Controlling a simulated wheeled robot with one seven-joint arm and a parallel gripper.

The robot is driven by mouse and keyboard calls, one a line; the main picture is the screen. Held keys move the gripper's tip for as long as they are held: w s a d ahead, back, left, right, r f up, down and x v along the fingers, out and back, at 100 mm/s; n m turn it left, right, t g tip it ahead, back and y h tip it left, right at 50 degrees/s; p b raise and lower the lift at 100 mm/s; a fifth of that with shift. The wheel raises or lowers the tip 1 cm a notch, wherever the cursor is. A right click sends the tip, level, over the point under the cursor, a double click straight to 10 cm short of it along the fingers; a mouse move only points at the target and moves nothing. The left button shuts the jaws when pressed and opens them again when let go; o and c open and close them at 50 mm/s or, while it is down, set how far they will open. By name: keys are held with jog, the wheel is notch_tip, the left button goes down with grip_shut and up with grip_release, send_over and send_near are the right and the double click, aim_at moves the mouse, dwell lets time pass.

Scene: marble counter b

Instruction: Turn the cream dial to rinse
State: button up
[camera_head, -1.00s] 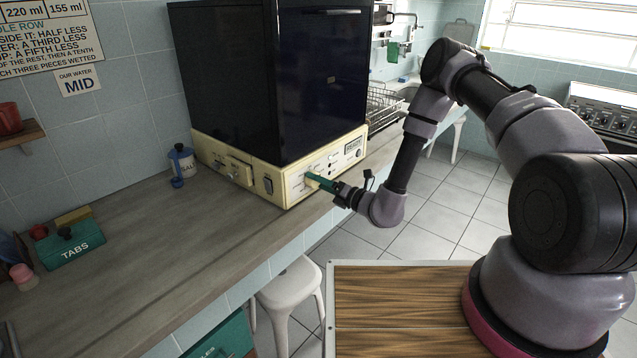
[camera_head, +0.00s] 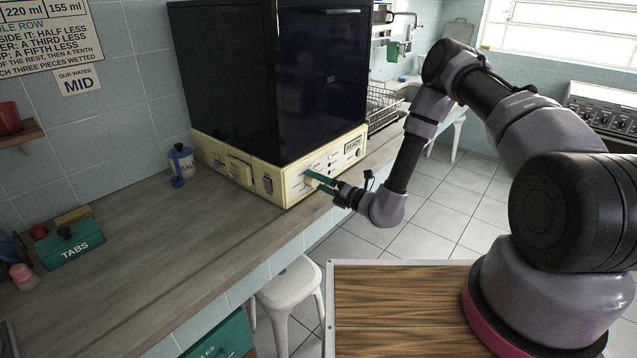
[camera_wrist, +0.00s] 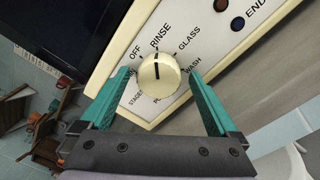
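The cream dial (camera_wrist: 158,76) is round with a black pointer line, on the cream front panel (camera_wrist: 195,40) of a dark cabinet-like machine. In the wrist view the line points up towards the word RINSE. OFF is to its left, GLASS and WASH to its right; labels below are partly hidden. My gripper (camera_wrist: 160,86) is open, its green fingers on either side of the dial with visible gaps. In the head view my gripper (camera_head: 321,184) is at the panel's right-hand face, and the dial shows small between the fingers.
The machine's dark body (camera_head: 275,80) rises above the panel. A blue salt jar (camera_head: 181,160) and a green TABS box (camera_head: 67,246) stand on the counter (camera_head: 140,235) to the left. A white stool (camera_head: 290,295) is below the counter edge.

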jog(key=shift+d, duration=0.1)
jog(key=v, duration=1)
jog(key=shift+s+d, duration=0.2)
jog(key=shift+s, duration=0.05)
jog(key=s+r+n+g, duration=0.4)
jog(key=r+n+g, duration=0.2)
jog(key=r+n, duration=0.5)
jog(key=s+r+n+g, duration=0.4)
jog(key=r+n+g, duration=0.4)
jog(key=r, duration=0.5)
jog(key=s+d+r+n+t+h, duration=0.5)
jog(key=s+d+r+n+h, duration=0.1)
jog(key=d+r, duration=0.3)
jog(key=s+d+r+n+t+h, duration=0.5)
jog(key=d+r, duration=0.4)
jog(key=r, duration=0.2)
jog(key=shift+s+d+n+h, duration=0.2)
jog(key=shift+s+n+h, duration=0.7)
jog(key=shift+n, duration=0.2)
